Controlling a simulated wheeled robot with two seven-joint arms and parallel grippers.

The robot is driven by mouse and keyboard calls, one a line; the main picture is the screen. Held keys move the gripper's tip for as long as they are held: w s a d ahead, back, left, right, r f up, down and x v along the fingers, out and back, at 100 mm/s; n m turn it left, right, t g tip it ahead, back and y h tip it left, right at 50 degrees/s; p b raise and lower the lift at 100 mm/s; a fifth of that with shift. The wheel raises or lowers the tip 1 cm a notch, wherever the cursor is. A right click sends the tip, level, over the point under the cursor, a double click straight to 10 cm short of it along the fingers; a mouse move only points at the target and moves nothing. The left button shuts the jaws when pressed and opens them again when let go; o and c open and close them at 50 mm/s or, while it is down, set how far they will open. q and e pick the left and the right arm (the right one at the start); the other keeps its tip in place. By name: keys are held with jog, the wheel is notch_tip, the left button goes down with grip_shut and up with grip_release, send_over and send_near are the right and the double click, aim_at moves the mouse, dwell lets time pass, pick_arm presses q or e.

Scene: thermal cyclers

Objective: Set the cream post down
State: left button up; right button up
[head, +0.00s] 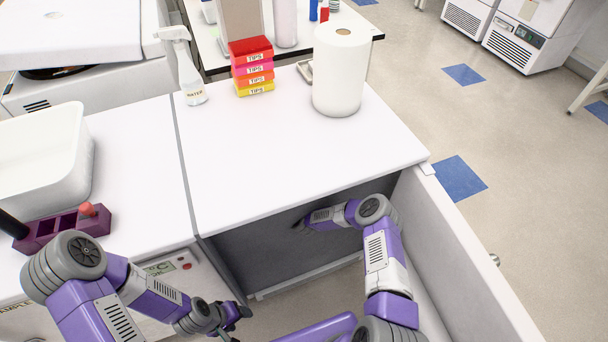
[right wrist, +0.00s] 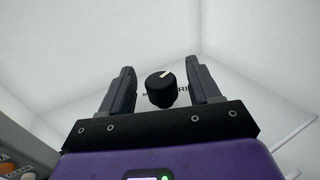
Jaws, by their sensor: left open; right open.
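I make out no cream post for certain in either view. A purple rack (head: 62,229) stands on the left bench, with a salmon-red peg (head: 88,209) in its right end and a black rod (head: 12,224) at its left end. My left gripper (head: 238,318) is low at the front of the left bench, open, with nothing seen in it. My right gripper (head: 299,225) is below the white bench top, in front of its dark front. In the right wrist view its jaws (right wrist: 162,92) are open, with a black knob (right wrist: 160,88) showing between them; contact cannot be told.
A white tub (head: 45,155) stands on the left bench. A spray bottle (head: 187,72), stacked tip boxes (head: 252,66) and a paper roll (head: 341,70) stand at the back. The middle bench top (head: 290,150) is clear in front. A white side wall (head: 450,255) is right of my right arm.

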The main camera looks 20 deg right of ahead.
jog(key=s+a+f+n+g+y+p, duration=0.35)
jog(key=s+a+n+g+y, duration=0.5)
jog(key=s+a+n, duration=0.95)
jog(key=s+d+r+n+g+y, duration=0.1)
jog(key=s+n+g, duration=0.3)
jog(key=s+n, duration=0.5)
jog(key=s+d+r+n+g+y, duration=0.1)
jog(key=s+n+g, duration=0.3)
jog(key=s+n, duration=0.6)
jog(key=s, duration=0.2)
jog(key=shift+s+r+n, duration=0.3)
jog(key=shift+d, duration=0.1)
